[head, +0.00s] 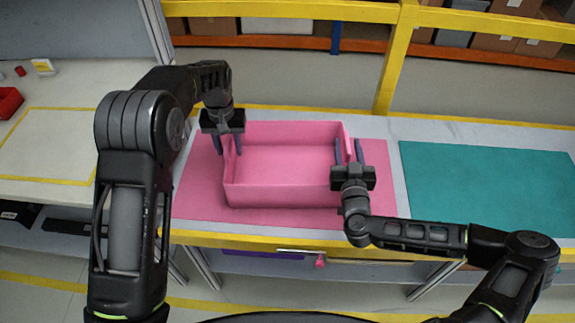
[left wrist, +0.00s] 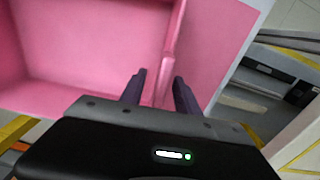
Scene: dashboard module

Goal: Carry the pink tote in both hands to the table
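The pink tote (head: 285,193), an open and empty box, rests on a pink mat (head: 200,200) in the head view. My left gripper (head: 228,152) is at its left end wall, pointing down. In the left wrist view its two fingers (left wrist: 160,88) stand apart on either side of the tote's wall (left wrist: 168,60), with gaps showing. My right gripper (head: 348,150) is at the right end wall, its fingers spread with one on each side of that wall. Whether the right fingers touch the wall is hard to tell.
A teal mat (head: 490,190) lies on the same bench to the right, clear. At the far left a white table (head: 45,145) has a yellow outlined area, with a red bin (head: 8,103) beside it. A yellow rail (head: 300,10) and shelves with boxes stand behind.

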